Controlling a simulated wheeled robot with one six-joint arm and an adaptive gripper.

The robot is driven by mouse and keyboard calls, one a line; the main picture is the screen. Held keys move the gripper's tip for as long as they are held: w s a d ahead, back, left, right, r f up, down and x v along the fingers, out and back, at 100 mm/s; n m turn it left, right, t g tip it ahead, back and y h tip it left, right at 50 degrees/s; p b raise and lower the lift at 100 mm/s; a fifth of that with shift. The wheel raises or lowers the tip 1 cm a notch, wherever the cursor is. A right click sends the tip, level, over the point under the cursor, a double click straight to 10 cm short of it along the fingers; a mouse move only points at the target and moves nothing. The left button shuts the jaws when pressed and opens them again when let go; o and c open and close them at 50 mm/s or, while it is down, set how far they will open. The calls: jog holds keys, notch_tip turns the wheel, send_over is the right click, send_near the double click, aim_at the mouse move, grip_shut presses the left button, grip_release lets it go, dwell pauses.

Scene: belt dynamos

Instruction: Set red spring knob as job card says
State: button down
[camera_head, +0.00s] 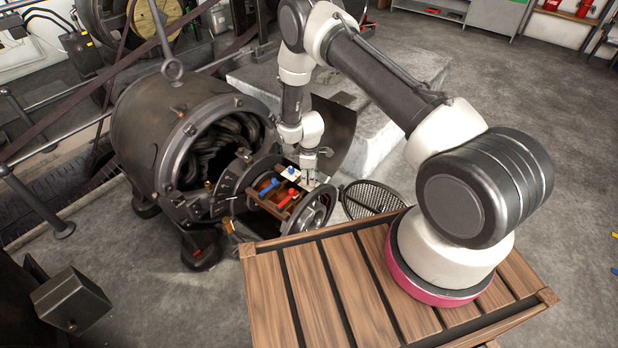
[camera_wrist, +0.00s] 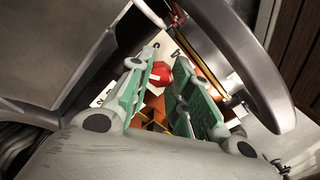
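In the wrist view the red spring knob (camera_wrist: 160,74) has a white pointer line and sits on a white plate (camera_wrist: 185,52) with dark marks, partly hidden by my fingers. My gripper (camera_wrist: 165,85) is open, its two green-padded fingers apart, with the knob showing between and beyond them. I cannot tell whether either finger touches it. In the head view my gripper (camera_head: 309,177) is above the right part of the dynamo's open end, hiding most of the knob there. A blue knob (camera_head: 292,171) sits on a white plate beside it. I cannot make out a job card.
A red handle (camera_head: 287,198) and a blue handle (camera_head: 269,186) lie close left of my gripper. The dynamo's dark housing (camera_head: 150,135) is further left. A round grille (camera_head: 370,199) lies at right. A curved metal rim (camera_wrist: 240,70) is close to my fingers.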

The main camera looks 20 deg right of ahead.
jog(key=shift+m, duration=0.4)
jog(key=m, duration=0.5)
jog(key=shift+m, duration=0.3)
jog(key=m, duration=0.5)
jog(key=shift+m, duration=0.3)
jog(key=c, duration=1.3)
grip_release()
jog(key=shift+o, duration=0.2)
jog(key=shift+r, duration=0.1)
notch_tip(320, 180, up, 12)
